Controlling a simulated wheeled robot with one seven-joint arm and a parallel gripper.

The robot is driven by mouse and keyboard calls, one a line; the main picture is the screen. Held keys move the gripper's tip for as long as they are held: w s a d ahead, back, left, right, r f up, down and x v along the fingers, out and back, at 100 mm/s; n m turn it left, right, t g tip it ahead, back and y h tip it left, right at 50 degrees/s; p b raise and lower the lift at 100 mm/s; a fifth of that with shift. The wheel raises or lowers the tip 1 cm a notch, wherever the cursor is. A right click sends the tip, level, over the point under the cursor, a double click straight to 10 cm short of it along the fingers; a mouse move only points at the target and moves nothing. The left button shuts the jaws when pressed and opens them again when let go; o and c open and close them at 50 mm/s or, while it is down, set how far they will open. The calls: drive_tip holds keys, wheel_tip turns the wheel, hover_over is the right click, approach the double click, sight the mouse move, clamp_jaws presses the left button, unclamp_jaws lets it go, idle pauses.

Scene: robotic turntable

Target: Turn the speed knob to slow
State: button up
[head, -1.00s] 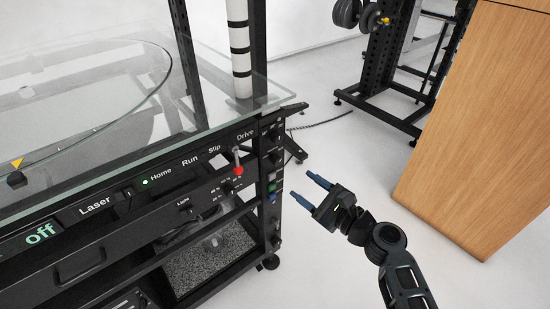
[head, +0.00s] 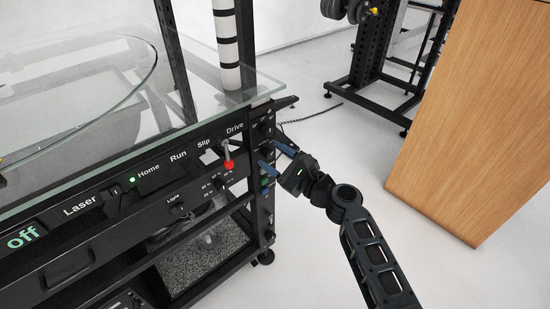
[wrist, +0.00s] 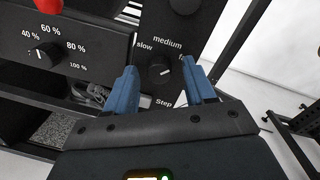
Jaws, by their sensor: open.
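The speed knob (wrist: 159,72) is a black round knob with a white pointer mark, under the printed words slow, medium and a partly hidden word starting with f.
A percent knob (wrist: 43,54) sits on the panel left of the speed knob. A red-tipped lever (head: 228,163) stands near my fingers. The glass top (head: 140,130) overhangs the panel. A wooden cabinet (head: 480,130) stands at right, with clear floor between.

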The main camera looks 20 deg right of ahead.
drive_tip(key=shift+c, duration=0.2)
clamp_jaws()
drive_tip(key=shift+n, duration=0.3)
drive_tip(key=n+b, duration=0.2)
drive_tip(key=n, duration=0.1)
drive_tip(key=shift+f+n, duration=0.1)
drive_tip(key=shift+n, duration=0.2)
drive_tip(key=n+b, duration=0.2)
drive_tip(key=n, duration=0.2)
drive_tip(key=shift+s+h, duration=0.1)
drive_tip(key=shift+h, duration=0.2)
drive_tip(key=n+b, duration=0.3)
drive_tip(key=n, duration=0.2)
drive_tip(key=shift+a+n+h, duration=0.1)
drive_tip(key=shift+n+h, duration=0.2)
drive_tip(key=shift+n+b, duration=1.15)
drive_tip(key=shift+n, duration=0.45)
